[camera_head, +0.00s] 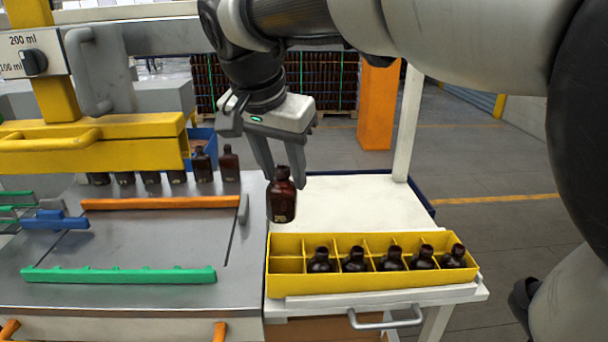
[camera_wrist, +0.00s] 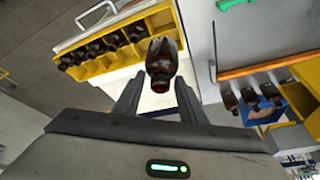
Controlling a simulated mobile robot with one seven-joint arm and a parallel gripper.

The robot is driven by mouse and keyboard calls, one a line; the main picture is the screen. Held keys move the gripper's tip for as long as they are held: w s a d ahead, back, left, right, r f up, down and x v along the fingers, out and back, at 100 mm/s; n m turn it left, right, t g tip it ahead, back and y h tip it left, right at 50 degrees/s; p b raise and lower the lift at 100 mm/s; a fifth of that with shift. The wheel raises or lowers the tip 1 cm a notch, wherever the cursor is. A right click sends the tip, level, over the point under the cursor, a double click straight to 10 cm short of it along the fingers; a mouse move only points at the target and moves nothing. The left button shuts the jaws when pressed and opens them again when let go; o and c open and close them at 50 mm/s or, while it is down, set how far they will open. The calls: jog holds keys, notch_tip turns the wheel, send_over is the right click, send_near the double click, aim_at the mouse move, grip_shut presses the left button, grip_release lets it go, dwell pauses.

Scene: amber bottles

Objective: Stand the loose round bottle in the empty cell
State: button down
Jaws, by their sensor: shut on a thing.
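In the wrist view the bottle (camera_wrist: 161,66) sits between the fingertips of my gripper (camera_wrist: 157,90). The crate has two rows of cells. Several dark bottles (camera_head: 390,260) stand in its front row. The front-left cell (camera_head: 286,266) shows no bottle.
A grey machine bench (camera_head: 130,245) with an orange rail (camera_head: 160,202) and a green rail (camera_head: 120,275) lies to the left. The white tabletop (camera_head: 355,200) behind the crate is clear.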

jog(key=shift+n, duration=0.4)
jog(key=f, duration=0.5)
jog(key=d+f, duration=0.1)
jog(key=f, duration=0.1)
jog(key=shift+f+b, duration=0.25)
jog(key=shift+b, duration=0.1)
notch_tip(320, 180, down, 8)
jog(key=b, duration=0.6)
jog(key=shift+a+r, duration=0.15)
jog(key=shift+r, duration=0.05)
jog(key=shift+f, duration=0.2)
jog(key=shift+a+f+b, duration=0.1)
jog(key=shift+f+b, duration=1.1)
jog(key=shift+f, duration=0.05)
jog(key=c, duration=1)
grip_release()
jog(key=shift+c, duration=0.2)
jog(key=shift+r, duration=0.1)
jog(key=p, duration=0.3)
send_near(291, 207)
jog(key=f, duration=0.2)
jog(key=a+f, duration=0.1)
jog(key=f, duration=0.2)
jog(key=shift+s+a+f, duration=0.1)
jog(key=shift+f, duration=0.05)
